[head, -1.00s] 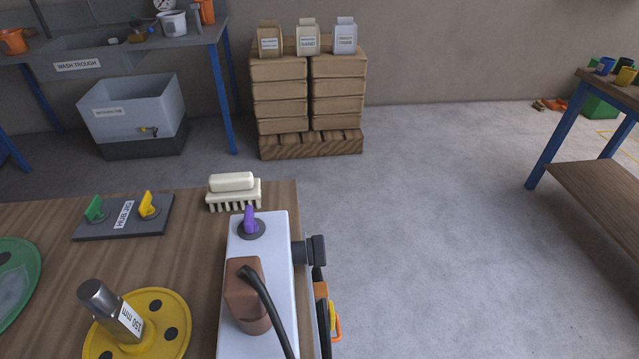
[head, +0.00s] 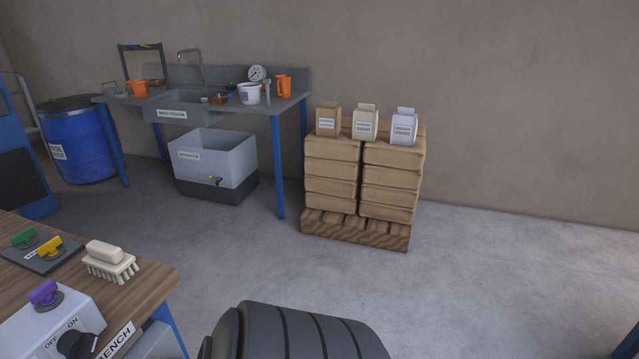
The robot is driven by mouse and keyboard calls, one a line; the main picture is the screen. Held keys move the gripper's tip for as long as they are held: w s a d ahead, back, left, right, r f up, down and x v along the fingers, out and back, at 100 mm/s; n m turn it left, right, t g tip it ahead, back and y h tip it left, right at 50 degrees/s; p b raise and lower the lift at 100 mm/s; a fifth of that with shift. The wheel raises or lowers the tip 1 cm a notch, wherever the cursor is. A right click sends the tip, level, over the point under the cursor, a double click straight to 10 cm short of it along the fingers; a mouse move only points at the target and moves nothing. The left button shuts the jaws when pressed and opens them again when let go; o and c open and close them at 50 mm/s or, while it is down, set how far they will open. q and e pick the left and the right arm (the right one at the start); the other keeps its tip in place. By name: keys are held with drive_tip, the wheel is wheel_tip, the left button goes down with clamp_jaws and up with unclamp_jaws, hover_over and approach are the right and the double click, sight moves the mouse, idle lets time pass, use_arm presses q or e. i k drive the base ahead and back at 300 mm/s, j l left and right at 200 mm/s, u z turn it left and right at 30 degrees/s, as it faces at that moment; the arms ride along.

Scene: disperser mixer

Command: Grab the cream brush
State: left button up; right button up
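The cream brush (head: 109,261) lies bristles down near the far right corner of the wooden bench top (head: 143,287), at the lower left of the head view. It has a rounded cream grip on a block with stubby bristles. Nothing touches it from above. Neither my left nor my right gripper shows in this view.
Beside the brush are a dark plate (head: 42,252) with green and yellow knobs and a white switch box (head: 45,325) with a purple knob. A wash trough table (head: 277,116), grey tub (head: 213,160) and stacked sacks (head: 333,170) stand behind.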

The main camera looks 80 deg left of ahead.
sight(106, 261)
drive_tip(key=i+j+z, duration=0.2)
drive_tip(key=j+z, duration=0.25)
drive_tip(key=j, duration=0.5)
drive_tip(key=j+z, duration=0.45)
drive_tip(key=j, duration=0.5)
drive_tip(key=k+j+z, duration=0.1)
drive_tip(key=j+z, duration=0.4)
drive_tip(key=j, duration=0.45)
drive_tip(key=k+j+z, duration=0.15)
drive_tip(key=k+z, duration=0.7)
drive_tip(key=k, duration=0.15)
drive_tip(key=k+l+z, duration=0.15)
drive_tip(key=k+z, duration=0.25)
drive_tip(key=k, duration=0.1)
